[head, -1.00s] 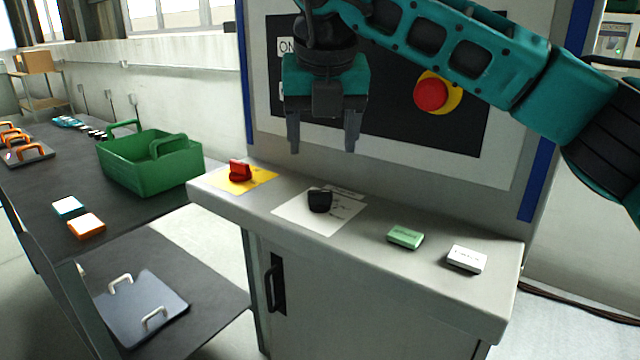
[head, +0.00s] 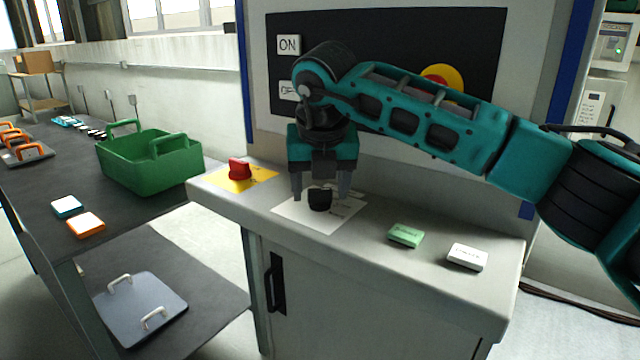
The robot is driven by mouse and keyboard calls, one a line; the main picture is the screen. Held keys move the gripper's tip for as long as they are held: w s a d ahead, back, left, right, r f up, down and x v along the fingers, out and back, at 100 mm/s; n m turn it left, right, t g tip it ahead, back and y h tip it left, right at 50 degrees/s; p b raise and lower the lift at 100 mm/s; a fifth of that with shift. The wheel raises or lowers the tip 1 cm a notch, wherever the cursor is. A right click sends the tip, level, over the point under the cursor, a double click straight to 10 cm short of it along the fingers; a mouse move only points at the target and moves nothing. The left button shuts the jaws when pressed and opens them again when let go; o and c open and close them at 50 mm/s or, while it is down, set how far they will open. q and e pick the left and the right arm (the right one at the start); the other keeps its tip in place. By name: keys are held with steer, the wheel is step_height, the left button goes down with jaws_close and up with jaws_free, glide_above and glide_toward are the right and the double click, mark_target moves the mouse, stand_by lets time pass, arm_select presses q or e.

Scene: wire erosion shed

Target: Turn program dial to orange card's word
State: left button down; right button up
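The black program dial (head: 320,199) stands on a white printed plate (head: 299,215) on the grey console ledge. My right gripper (head: 321,193) is lowered over the dial, fingers apart, one on each side of it; I cannot tell whether they touch it. The orange card (head: 86,226) lies on the dark bench at the left; its word cannot be read from here. My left gripper is out of view.
A red switch (head: 239,168) on a yellow plate is left of the dial. A green block (head: 405,236) and a white block (head: 467,257) lie to its right. A green caddy (head: 150,172) stands on the bench. The emergency button (head: 443,76) is partly behind my arm.

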steer(key=c, duration=0.9)
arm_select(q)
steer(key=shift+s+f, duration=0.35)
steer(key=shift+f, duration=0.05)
arm_select(e)
steer(key=shift+c, duration=0.2)
steer(key=shift+n, duration=0.4)
steer(key=shift+n+y, duration=0.5)
steer(key=shift+n, duration=0.6)
steer(key=shift+d+r+n+g+y+p, duration=0.1)
steer(key=shift+n+g+y+p, duration=0.3)
steer(key=shift+n, duration=0.8)
steer(key=n+y+p, duration=0.1)
steer(key=n, duration=0.2)
steer(key=shift+w, duration=0.1)
steer(key=shift+n+g+p, duration=0.4)
steer(key=shift+n+p, duration=0.15)
steer(key=shift+n, duration=0.05)
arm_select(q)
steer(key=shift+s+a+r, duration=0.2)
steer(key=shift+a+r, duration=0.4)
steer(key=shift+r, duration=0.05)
arm_select(e)
steer(key=shift+y, duration=0.3)
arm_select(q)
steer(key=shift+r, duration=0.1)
arm_select(e)
steer(key=shift+n, duration=0.3)
